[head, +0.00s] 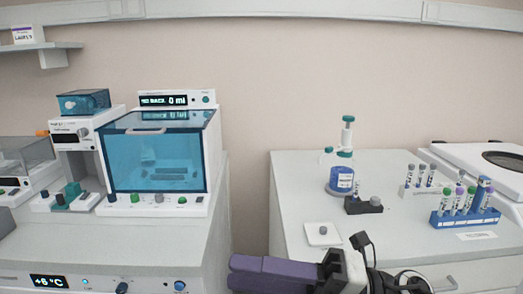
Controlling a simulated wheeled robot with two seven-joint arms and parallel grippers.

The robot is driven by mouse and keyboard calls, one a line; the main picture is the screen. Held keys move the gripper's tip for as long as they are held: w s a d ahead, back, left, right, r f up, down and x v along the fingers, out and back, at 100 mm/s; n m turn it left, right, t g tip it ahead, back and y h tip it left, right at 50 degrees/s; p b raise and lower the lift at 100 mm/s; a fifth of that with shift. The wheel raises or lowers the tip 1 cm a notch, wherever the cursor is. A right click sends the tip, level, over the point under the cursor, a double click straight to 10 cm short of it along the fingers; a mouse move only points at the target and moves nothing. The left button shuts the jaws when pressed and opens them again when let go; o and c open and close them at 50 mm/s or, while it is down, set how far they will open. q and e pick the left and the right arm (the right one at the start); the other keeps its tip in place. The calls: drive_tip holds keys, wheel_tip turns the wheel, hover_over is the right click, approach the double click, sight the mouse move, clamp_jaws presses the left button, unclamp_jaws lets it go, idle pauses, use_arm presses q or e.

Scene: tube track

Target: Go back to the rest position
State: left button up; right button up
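My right gripper (275,272) is at the bottom centre of the head view, in front of the gap between the two benches. Its purple fingers point left, and its dark wrist is near the right bench's front edge. I see no object in it, but I cannot tell whether the fingers are apart. My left gripper is not in view. A blue rack (464,221) on the right bench holds several capped tubes. A white rack (420,193) behind it holds several grey-capped tubes. A small black holder (364,206) has a tube at it.
The right bench (295,183) also bears a blue-based bottle (341,181), a small white pad (323,239) and a white machine (473,157). The left bench (190,240) bears a blue-windowed cabinet (155,160) and other devices. A gap separates the benches.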

drive_tip(key=w+d+f+m+t+h, duration=0.3)
drive_tip(key=d+f+m+t+h, duration=0.4)
drive_tip(key=f+m, duration=0.5)
drive_tip(key=w+d+f+m+t+h, duration=0.2)
drive_tip(key=d+f+m+t+h, duration=0.55)
drive_tip(key=m, duration=0.85)
drive_tip(key=s+d+f+m+g+h, duration=0.1)
drive_tip(key=s+f+m+g, duration=0.2)
drive_tip(key=s+f, duration=0.6)
drive_tip(key=s+d+f+m+g+h, duration=0.2)
drive_tip(key=s+f+m+g, duration=0.2)
drive_tip(key=s+f, duration=0.6)
wheel_tip(320, 180, down, 4)
drive_tip(key=shift+d+f+m, duration=0.25)
drive_tip(key=shift+m, duration=0.35)
